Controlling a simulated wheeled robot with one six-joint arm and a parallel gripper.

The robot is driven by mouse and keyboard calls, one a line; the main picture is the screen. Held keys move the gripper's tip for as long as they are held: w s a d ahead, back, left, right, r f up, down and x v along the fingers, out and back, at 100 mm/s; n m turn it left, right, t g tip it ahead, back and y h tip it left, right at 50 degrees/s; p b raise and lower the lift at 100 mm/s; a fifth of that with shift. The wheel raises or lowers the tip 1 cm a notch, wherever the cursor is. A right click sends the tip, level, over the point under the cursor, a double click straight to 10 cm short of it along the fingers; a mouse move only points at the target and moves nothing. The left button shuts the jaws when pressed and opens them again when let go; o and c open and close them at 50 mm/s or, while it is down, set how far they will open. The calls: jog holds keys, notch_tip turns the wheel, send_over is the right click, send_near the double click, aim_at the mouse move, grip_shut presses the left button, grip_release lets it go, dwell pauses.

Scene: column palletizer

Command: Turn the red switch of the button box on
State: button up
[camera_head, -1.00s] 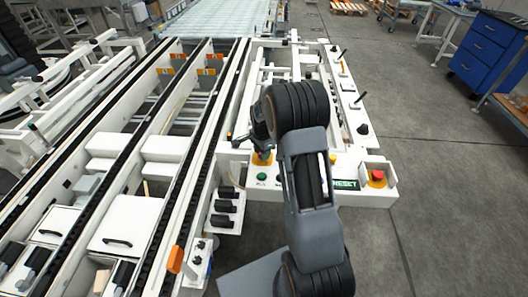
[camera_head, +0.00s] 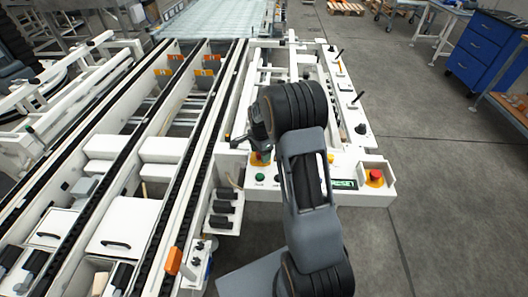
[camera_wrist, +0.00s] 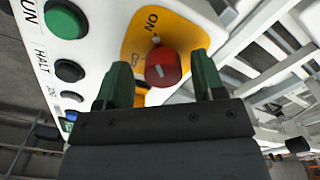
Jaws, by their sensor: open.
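The red switch (camera_wrist: 163,68) is a round knob with a white mark, on a yellow plate (camera_wrist: 185,38) labelled ON. My gripper (camera_wrist: 162,62) is open in the wrist view, with one green fingertip on each side of the knob. The fingers do not visibly press on it; I cannot tell how deep they reach around it. The white button box (camera_head: 318,185) also carries a green button (camera_wrist: 66,19) to the left of the switch.
A red emergency button (camera_head: 376,176) on a yellow base stands at the box's right end. Dark HALT button (camera_wrist: 70,70) and smaller buttons line the box. Conveyor rails (camera_head: 205,140) lie to the left; open grey floor (camera_head: 430,200) lies to the right.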

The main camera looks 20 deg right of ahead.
jog(key=shift+r, duration=0.2)
notch_tip(320, 180, up, 14)
jog(key=shift+f, duration=0.25)
dwell(0.6)
